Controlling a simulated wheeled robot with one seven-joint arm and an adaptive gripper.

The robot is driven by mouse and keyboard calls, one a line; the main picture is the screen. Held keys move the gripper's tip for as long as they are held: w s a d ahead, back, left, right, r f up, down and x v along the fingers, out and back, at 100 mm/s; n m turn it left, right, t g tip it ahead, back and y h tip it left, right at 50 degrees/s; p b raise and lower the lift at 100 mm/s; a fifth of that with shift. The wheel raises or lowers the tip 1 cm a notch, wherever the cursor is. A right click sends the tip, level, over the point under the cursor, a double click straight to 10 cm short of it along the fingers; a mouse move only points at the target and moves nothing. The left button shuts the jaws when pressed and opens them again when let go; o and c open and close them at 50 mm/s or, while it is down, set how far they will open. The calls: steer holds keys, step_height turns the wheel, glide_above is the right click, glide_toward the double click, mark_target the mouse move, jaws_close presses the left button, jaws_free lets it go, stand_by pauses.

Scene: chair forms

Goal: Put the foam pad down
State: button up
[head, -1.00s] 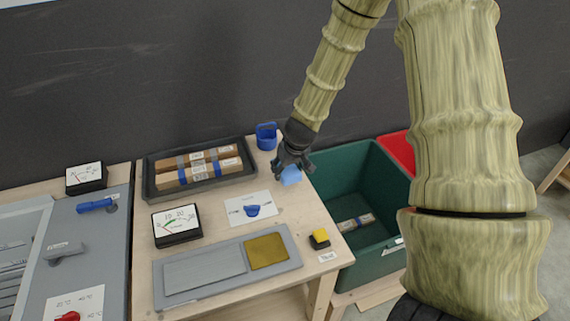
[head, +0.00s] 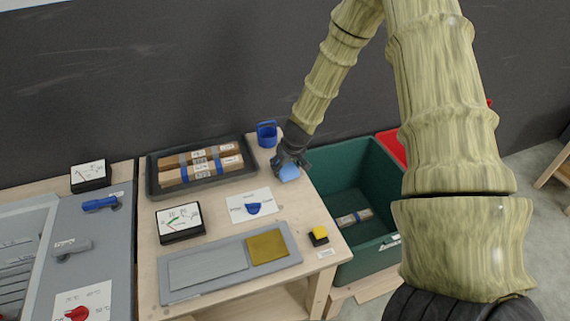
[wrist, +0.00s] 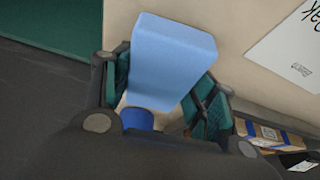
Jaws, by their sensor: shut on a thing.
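The foam pad (head: 289,173) is a light blue block. My gripper (head: 287,165) is shut on it near the right edge of the wooden table (head: 292,212). In the wrist view the foam pad (wrist: 170,60) sits between the two teal-padded fingers of the gripper (wrist: 160,90), with its far end sticking out past them. The wooden tabletop shows beyond it. I cannot tell whether the pad touches the table.
A blue cup (head: 267,136) stands behind the gripper. A black tray (head: 152,176) with brown packages is to the left. A white card with a blue knob (head: 252,208) and a yellow-topped button (head: 319,236) are nearer. A green bin (head: 345,171) adjoins the table's right edge.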

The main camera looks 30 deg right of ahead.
steer(key=shift+f, duration=0.35)
steer(key=shift+s+f+b, duration=0.15)
steer(key=shift+f+b, duration=0.1)
steer(key=shift+b, duration=0.1)
steer(key=o, duration=0.7)
steer(key=shift+c, duration=0.2)
steer(key=o, duration=0.4)
steer(key=shift+f, duration=0.15)
steer(key=shift+r, duration=0.25)
steer(key=shift+r, duration=0.45)
steer(key=shift+b+v, duration=1.3)
steer(key=shift+v, duration=3.9)
